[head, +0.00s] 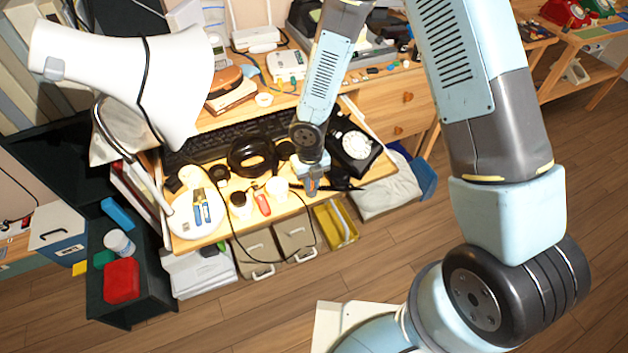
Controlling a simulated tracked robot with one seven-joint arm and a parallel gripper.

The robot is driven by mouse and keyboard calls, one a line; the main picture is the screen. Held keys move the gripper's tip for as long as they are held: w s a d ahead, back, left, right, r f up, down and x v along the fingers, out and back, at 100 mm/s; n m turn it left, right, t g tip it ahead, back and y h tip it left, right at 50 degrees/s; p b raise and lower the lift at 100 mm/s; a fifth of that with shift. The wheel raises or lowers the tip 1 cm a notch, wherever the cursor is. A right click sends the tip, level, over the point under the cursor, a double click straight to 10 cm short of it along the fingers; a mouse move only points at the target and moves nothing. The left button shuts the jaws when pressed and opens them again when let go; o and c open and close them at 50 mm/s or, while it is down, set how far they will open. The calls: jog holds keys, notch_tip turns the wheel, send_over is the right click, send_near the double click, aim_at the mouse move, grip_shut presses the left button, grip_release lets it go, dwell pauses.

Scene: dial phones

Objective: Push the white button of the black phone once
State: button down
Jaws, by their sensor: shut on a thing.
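The black phone (355,146) with a round white dial stands at the right end of the desk, tilted in the view. Its white button is too small to tell apart here. A black handset (341,182) seems to lie in front of the phone, just right of my gripper. My gripper (311,186) points down over the desk's front edge, left of and nearer than the phone. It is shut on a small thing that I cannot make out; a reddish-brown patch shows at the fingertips. My wrist and forearm hide part of the desk behind.
A black keyboard (215,142) and a black ring-shaped object (252,156) lie left of my gripper. Jars and a red item (263,203) stand near the front edge. A white lamp (130,75) looms at left. Bins and a yellow tray (336,224) sit below.

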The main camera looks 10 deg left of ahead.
jog(key=c, duration=1)
grip_release()
jog(key=shift+c, duration=0.2)
jog(key=shift+r, duration=0.1)
notch_tip(320, 180, up, 14)
jog(key=shift+w+f, duration=0.2)
jog(key=shift+a, duration=0.1)
